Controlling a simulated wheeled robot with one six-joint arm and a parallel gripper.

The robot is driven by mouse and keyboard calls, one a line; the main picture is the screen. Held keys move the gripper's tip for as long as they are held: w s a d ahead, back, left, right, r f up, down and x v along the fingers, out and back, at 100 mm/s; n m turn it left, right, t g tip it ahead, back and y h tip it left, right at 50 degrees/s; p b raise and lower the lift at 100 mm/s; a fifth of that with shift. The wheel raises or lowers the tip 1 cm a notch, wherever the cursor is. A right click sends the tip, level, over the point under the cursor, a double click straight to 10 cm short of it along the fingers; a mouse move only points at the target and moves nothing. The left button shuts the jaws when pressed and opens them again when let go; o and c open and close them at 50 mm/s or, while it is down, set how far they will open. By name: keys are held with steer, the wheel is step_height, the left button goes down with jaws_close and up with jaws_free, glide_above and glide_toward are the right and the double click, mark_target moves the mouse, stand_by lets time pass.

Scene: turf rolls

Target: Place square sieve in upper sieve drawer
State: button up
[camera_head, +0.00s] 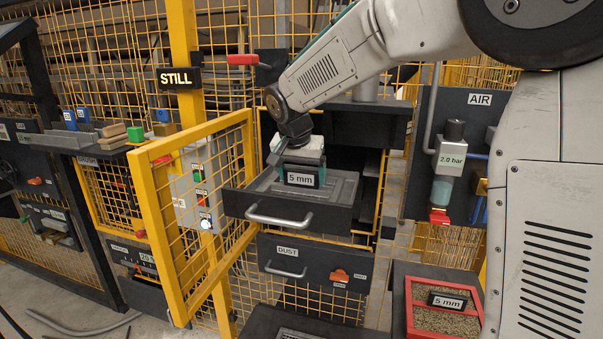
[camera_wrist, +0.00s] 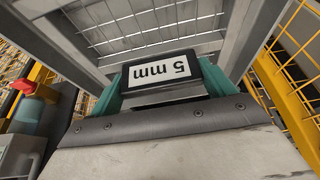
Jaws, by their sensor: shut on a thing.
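The square sieve is a grey frame with wire mesh; its frame (camera_wrist: 243,40) and mesh fill the upper middle of the wrist view. It carries a black tag reading "5 mm" (camera_head: 301,179). My gripper (camera_head: 303,174) has teal fingers and is shut on the tagged grip of the sieve; the fingers also show on both sides of the tag in the wrist view (camera_wrist: 162,88). The open upper drawer (camera_head: 237,203) has a bar handle at its front. The sieve is in or just over this drawer; whether it rests on the drawer floor is hard to tell.
A shut drawer marked DUST (camera_head: 320,265) is below. A yellow mesh gate (camera_head: 160,225) stands open to the left of the drawer. A red-framed box (camera_head: 408,305) with a "5 mm" tag and grainy contents is at lower right. An AIR panel (camera_head: 465,150) is at right.

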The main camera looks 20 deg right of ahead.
steer(key=o, duration=1.2)
steer(key=shift+c, duration=0.2)
steer(key=v, duration=1.2)
steer(key=s+d+f+n+g+y, duration=0.1)
steer(key=s+f, duration=0.3)
steer(key=s, duration=0.7)
steer(key=s+d+f+n+y, duration=0.1)
steer(key=s+d+f+n, duration=0.2)
steer(key=s, duration=0.8)
steer(key=s+d+f+n+g, duration=0.1)
steer(key=s+f, duration=0.5)
steer(key=s, duration=0.6)
steer(key=shift+d+n+g+y, duration=0.3)
steer(key=shift+d+n+y, duration=0.15)
steer(key=shift+n, duration=0.65)
